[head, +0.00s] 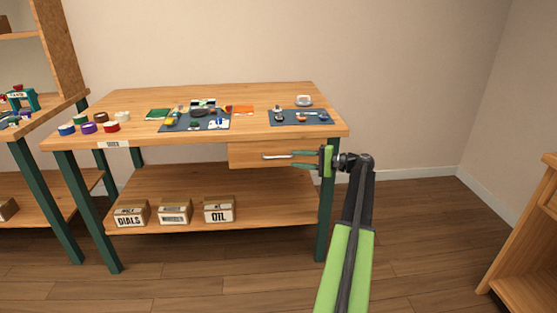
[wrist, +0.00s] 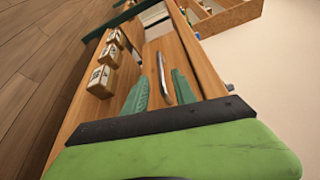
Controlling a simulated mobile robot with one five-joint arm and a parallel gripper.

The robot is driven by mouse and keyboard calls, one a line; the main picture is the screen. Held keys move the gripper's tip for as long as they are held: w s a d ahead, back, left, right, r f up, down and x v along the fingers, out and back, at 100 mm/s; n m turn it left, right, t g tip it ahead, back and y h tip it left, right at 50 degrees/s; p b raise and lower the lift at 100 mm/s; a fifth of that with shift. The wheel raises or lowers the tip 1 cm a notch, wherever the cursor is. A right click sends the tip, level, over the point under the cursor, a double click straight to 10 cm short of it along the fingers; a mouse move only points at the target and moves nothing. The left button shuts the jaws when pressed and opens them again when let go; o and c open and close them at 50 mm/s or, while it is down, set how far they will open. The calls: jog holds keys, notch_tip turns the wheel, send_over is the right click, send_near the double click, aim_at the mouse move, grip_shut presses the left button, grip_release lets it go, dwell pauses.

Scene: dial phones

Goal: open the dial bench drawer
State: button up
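The wooden bench (head: 200,97) has a drawer (head: 245,157) under the right part of its top, with a pale bar handle (head: 278,156). The drawer front looks shut against the bench. My gripper (head: 293,160) reaches in from the right, with its green fingers close to the handle's right end. In the wrist view the fingers are apart, and the handle (wrist: 163,80) shows between them. I cannot tell whether either finger touches it. My gripper is open.
Labelled boxes (head: 174,212) stand on the bench's lower shelf. Tape rolls (head: 111,128) and small parts on dark mats (head: 298,118) lie on top. A shelf unit stands at left, and a wooden cabinet (head: 530,250) at right. The floor between bench and cabinet is clear.

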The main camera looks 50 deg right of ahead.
aim_at(278, 158)
jog(key=x, duration=0.8)
jog(key=shift+w, duration=0.15)
jog(key=shift+c, duration=0.2)
grip_shut()
dwell(0.8)
